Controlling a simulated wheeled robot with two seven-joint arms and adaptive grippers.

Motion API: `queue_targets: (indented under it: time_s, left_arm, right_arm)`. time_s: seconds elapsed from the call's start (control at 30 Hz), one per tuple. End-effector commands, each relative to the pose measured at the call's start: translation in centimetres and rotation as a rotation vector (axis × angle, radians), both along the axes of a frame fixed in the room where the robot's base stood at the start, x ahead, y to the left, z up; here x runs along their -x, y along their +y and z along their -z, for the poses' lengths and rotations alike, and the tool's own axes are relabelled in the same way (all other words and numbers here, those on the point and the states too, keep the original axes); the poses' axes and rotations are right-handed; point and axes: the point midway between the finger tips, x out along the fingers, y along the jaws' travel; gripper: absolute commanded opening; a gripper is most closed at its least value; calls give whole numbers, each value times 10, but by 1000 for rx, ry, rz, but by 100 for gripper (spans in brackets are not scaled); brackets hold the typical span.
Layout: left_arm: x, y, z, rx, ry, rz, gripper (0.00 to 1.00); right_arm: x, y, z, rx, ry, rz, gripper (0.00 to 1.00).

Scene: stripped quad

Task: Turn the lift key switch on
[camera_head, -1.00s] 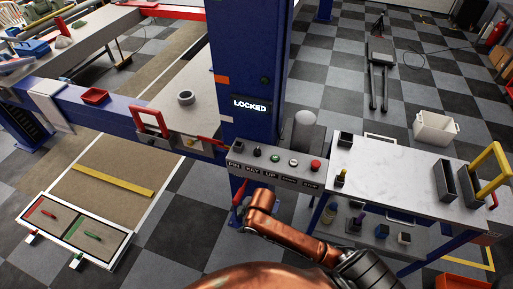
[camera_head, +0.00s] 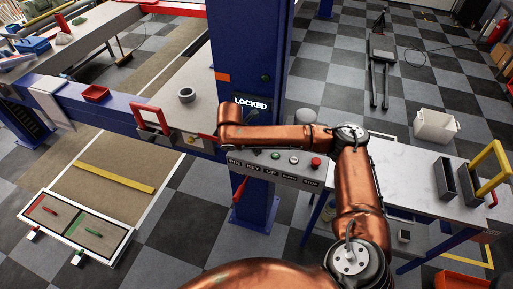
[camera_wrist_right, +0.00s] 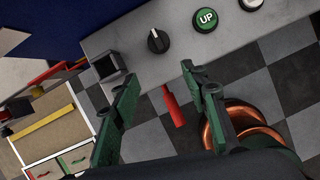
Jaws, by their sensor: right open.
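The lift key switch (camera_wrist_right: 158,40) is a round black knob with a light mark on the grey control box (camera_wrist_right: 130,45), left of the green UP button (camera_wrist_right: 206,18). The control box (camera_head: 275,168) also shows in the head view, on the blue post, where my right forearm hides the knob. The display (camera_head: 251,103) above reads LOCKED. My right gripper (camera_wrist_right: 158,92) is open and empty in the wrist view. Its two green fingers are apart, and the knob appears beyond their tips, not between them. My left gripper is not in view.
A square black socket (camera_wrist_right: 108,67) sits left of the knob. A red handle (camera_wrist_right: 172,105) shows below the box. A red emergency button (camera_head: 316,163) is at the box's right end. A white-topped bench (camera_head: 410,180) stands to the right, and the blue post (camera_head: 247,60) rises behind.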

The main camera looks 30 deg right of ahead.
Motion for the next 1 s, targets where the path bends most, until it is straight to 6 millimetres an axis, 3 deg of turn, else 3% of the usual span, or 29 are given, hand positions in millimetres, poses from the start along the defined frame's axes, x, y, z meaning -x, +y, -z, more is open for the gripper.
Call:
queue_targets:
  time_s: [0.1, 0.2, 0.7, 1.0]
  left_arm:
    - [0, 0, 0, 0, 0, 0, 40]
    - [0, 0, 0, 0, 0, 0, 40]
    - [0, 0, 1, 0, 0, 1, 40]
    - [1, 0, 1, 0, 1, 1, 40]
  right_arm:
    - [-6, -15, -21, 30, 10, -8, 41]
    - [-7, -22, -22, 39, 18, -11, 41]
    - [-17, -45, 40, 38, 18, -11, 41]
    - [-18, -47, 46, 37, 15, -13, 41]
